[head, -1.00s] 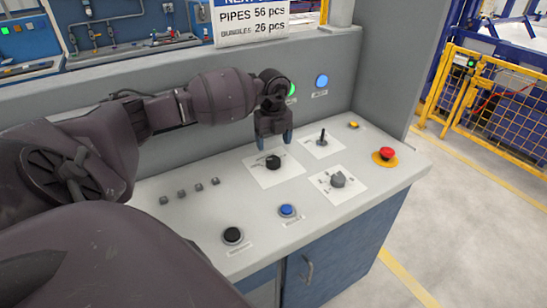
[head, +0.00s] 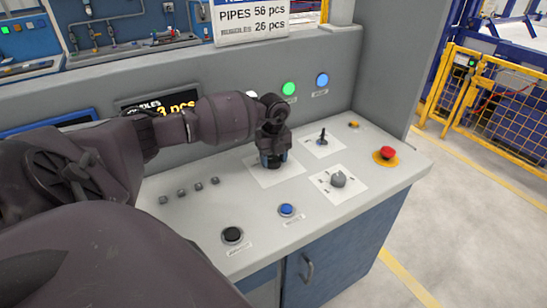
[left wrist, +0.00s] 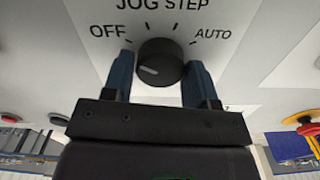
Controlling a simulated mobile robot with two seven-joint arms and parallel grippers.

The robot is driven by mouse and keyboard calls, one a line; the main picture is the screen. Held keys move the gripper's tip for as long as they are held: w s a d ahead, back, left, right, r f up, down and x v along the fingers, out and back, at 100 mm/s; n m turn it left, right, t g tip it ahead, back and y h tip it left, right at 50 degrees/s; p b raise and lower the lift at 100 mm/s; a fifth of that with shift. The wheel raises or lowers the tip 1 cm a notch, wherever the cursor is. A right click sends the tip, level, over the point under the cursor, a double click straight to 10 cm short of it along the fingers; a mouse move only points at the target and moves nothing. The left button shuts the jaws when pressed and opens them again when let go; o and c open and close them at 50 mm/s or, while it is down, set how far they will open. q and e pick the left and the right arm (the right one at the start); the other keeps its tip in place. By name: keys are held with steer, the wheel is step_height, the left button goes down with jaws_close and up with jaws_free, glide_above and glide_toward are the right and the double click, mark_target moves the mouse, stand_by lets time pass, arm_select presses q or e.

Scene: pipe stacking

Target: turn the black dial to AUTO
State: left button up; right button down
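The black dial (left wrist: 160,62) shows in the left wrist view on a white plate lettered OFF, JOG, STEP and AUTO. The pale mark on its face lies toward the left, on the OFF side and away from AUTO. My left gripper (left wrist: 160,75) has one blue fingertip on each side of the dial. The fingers look open, and I cannot tell whether they touch it. In the head view my left gripper (head: 273,163) points down over the white plate (head: 290,169) and hides most of the dial. My right gripper is in neither view.
Nearby on the console are a grey selector (head: 338,180), a small lever (head: 322,138), a red emergency button (head: 387,153), a blue button (head: 287,210) and a black button (head: 233,235). Green (head: 289,88) and blue (head: 322,80) lights sit on the back panel.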

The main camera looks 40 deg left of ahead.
arm_select(q)
steer(key=c, duration=0.4)
steer(key=shift+c, duration=0.2)
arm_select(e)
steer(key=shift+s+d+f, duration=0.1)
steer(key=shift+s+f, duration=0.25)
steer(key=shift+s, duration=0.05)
